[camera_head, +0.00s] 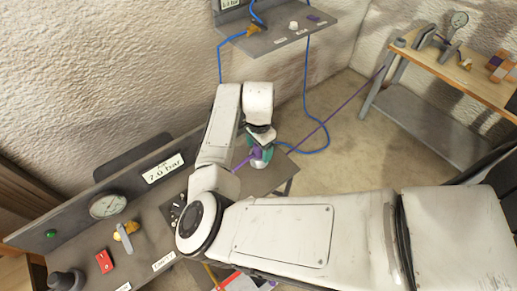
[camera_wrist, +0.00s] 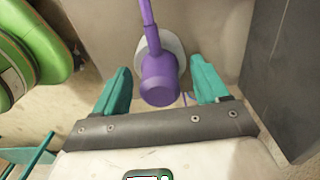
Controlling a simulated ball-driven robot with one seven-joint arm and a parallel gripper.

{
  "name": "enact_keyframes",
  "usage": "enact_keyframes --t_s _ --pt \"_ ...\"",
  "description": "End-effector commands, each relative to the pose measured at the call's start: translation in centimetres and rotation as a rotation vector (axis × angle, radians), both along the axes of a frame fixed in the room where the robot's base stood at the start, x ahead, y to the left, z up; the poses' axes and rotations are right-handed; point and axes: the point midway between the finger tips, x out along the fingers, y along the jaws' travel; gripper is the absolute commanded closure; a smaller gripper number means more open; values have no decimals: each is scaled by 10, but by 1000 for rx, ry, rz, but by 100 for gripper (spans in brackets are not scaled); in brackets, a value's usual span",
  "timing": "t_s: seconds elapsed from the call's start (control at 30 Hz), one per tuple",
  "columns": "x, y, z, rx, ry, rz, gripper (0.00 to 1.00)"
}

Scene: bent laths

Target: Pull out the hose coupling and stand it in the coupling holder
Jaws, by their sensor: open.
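The hose coupling is a purple cylinder with a thin purple hose. In the wrist view the coupling (camera_wrist: 158,82) lies between my two teal fingers, with a gap on each side. A pale round fitting (camera_wrist: 174,48) shows behind it; I cannot tell whether the coupling is seated in it. In the head view the purple coupling (camera_head: 255,153) shows beneath my wrist at the panel's right end, above a silvery round piece (camera_head: 258,164). My gripper (camera_wrist: 160,68) is open and empty around the coupling. I cannot make out the coupling holder for certain.
A panel bench (camera_head: 80,236) carries a gauge (camera_head: 107,206), a yellow valve and a red switch. A wall shelf (camera_head: 280,36) holds a blue hose's brass end. A wooden workbench (camera_head: 480,85) stands back right. A green cylinder (camera_wrist: 28,58) is close at left in the wrist view.

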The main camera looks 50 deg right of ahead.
Motion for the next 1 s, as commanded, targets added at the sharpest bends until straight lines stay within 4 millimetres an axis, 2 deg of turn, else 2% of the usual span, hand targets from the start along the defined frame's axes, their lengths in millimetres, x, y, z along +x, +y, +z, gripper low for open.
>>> enact_keyframes --t_s 0.57,1.0 --pt "0 0 0 0 0 0 27" --pt "0 0 0 0 0 0 68"
